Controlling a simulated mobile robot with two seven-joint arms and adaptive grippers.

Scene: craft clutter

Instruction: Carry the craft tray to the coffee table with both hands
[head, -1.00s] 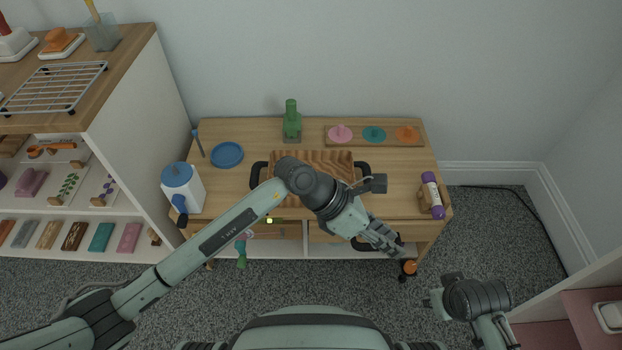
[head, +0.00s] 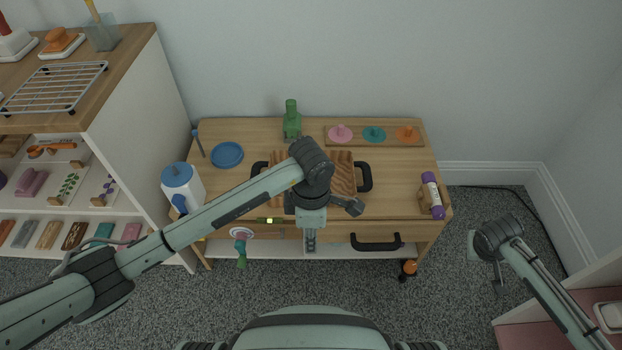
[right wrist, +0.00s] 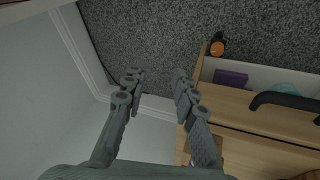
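The craft tray (head: 342,170) has wavy wood grain and black handles. It lies flat on the wooden drawer table against the wall; its right handle (head: 365,177) is in plain view. My left arm crosses over the tray and hides its middle. My left gripper (head: 311,240) points down in front of the table's front edge, apart from the tray; its opening cannot be made out. My right gripper (right wrist: 157,80) is open and empty in the right wrist view, fingers apart. In the head view it is off the table's right side, above the carpet.
The drawer table (head: 400,205) also bears a white-blue jug (head: 184,190), a blue plate (head: 227,155), a green bottle (head: 291,122), a board of knobbed discs (head: 374,134) and a purple roll (head: 432,195). A drawer handle (head: 376,244) juts out in front. A white shelf unit stands left.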

